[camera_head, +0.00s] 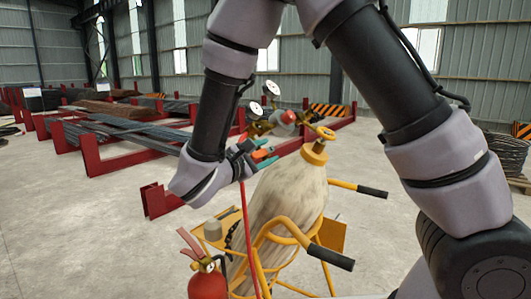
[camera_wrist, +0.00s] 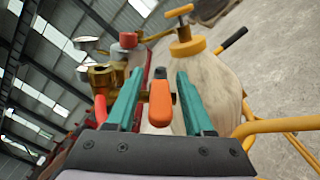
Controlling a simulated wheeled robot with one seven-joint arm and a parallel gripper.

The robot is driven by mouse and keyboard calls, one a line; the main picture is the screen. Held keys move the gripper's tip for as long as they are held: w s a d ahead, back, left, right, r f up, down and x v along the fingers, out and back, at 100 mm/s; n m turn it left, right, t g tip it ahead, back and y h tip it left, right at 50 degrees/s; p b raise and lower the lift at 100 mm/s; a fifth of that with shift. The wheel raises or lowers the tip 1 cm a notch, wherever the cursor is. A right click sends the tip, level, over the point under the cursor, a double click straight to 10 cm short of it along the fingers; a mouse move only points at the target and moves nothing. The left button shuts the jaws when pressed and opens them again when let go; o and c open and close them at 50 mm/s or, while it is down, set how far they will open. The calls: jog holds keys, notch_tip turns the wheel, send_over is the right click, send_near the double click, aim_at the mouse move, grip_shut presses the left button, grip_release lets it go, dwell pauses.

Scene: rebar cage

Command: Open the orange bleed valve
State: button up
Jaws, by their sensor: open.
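The orange bleed valve (camera_wrist: 160,103) shows as a small orange lever in the wrist view, pointing toward the camera. It lies between the two teal fingers of my gripper (camera_wrist: 159,76), with a visible gap on each side. My gripper is open around it. In the head view my gripper (camera_head: 267,158) is beside the regulator, left of the cylinder's neck, and the lever is mostly hidden there. The brass regulator (camera_wrist: 105,76) with its round gauges and a red knob (camera_wrist: 128,40) sits just beyond the fingers.
A tan gas cylinder (camera_head: 285,195) with a yellow valve handle (camera_head: 325,134) stands in a yellow cart with black grips (camera_head: 330,257). A red fire extinguisher (camera_head: 208,283) and a thin red hose (camera_head: 246,225) are near. Red racks with rebar (camera_head: 125,130) stand behind. Concrete floor at left is clear.

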grip_shut()
dwell(1.4)
